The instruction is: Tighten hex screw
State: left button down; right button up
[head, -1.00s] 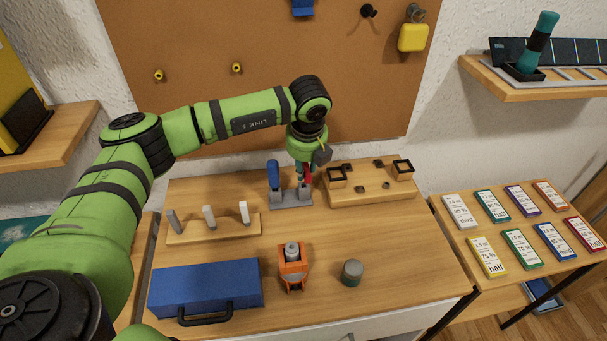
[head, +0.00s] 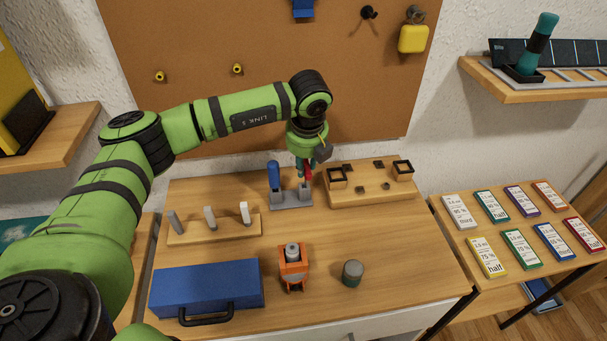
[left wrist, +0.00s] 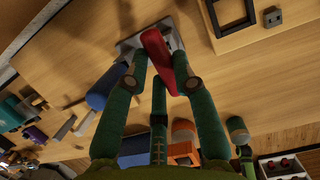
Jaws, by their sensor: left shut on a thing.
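My left gripper (head: 305,176) is above a grey tool stand (head: 290,201) on the workbench. It is shut on a red-handled tool (head: 309,173). In the left wrist view the red handle (left wrist: 157,50) lies between my green fingers (left wrist: 160,82), with the grey stand behind it. I cannot tell whether the tool's lower end is still in the stand. A blue-handled tool (head: 273,175) stands in the stand's left side. A wooden block (head: 350,194) with black square frames and small dark parts is right of the stand. I cannot make out which part is the hex screw. My right gripper is not in view.
A wooden rack (head: 214,229) with several upright pieces is left of the stand. A blue case (head: 206,286), an orange tool (head: 293,270) and a grey-green cylinder (head: 352,273) are nearer the front. The bench's middle right is clear.

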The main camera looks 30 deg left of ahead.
pick_arm(q)
jog(key=shift+d+r, duration=0.1)
jog(key=shift+r, duration=0.05)
jog(key=shift+w+r+p, duration=0.1)
jog(key=shift+r+p, duration=1.05)
jog(key=shift+r, duration=1.3)
